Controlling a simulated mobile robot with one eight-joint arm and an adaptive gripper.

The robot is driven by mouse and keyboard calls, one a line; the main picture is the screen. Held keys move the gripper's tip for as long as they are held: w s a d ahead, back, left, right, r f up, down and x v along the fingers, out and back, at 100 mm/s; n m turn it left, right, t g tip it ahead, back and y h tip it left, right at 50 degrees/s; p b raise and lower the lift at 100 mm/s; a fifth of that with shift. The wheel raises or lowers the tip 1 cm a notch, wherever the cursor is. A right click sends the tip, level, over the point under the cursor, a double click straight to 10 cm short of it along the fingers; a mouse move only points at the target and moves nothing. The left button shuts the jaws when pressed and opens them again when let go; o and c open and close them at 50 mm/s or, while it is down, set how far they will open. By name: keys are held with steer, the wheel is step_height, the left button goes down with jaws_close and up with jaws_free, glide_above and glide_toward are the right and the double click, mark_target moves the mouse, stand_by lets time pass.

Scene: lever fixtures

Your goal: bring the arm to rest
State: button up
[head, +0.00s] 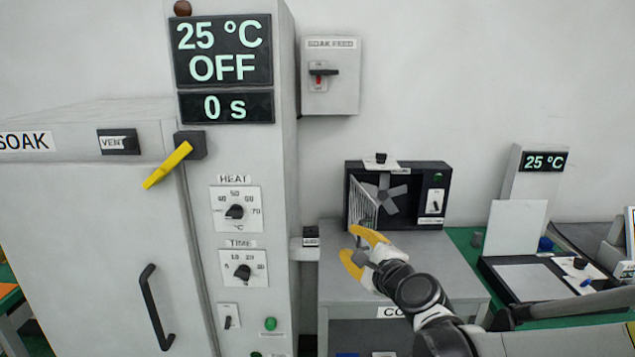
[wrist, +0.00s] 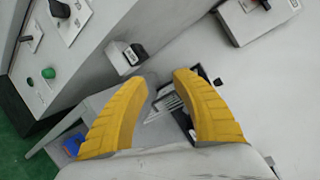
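My gripper (head: 357,254) has yellow fingers and hangs in front of the small grey cabinet, to the right of the oven column, in the head view. In the wrist view my gripper (wrist: 160,95) shows its two fingers spread apart with nothing held between them. My arm reaches in from the lower right of the head view. The fan box (head: 430,180) stands behind the gripper on the cabinet top, and the fingertips appear apart from it.
The oven (head: 90,220) with a yellow lever (head: 168,165) fills the left. A SOAK FEED switch box (head: 331,80) is on the wall. A small black-topped block (head: 310,237) juts from the column near the gripper. A green bench (head: 465,240) with a tray is right.

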steer(key=s+d+f+n+g+h, duration=0.1)
steer(key=s+d+f+n+g, duration=0.1)
steer(key=s+n, duration=0.4)
steer(key=s+d+f+n+g+h, duration=0.2)
steer(key=s+n, duration=0.5)
steer(key=s, duration=0.5)
steer(key=s+d+f+n+g+h, duration=0.2)
steer(key=s+d+f+n+g, duration=0.2)
steer(key=s, duration=0.6)
steer(key=d+n, duration=0.2)
steer(key=shift+n, duration=0.4)
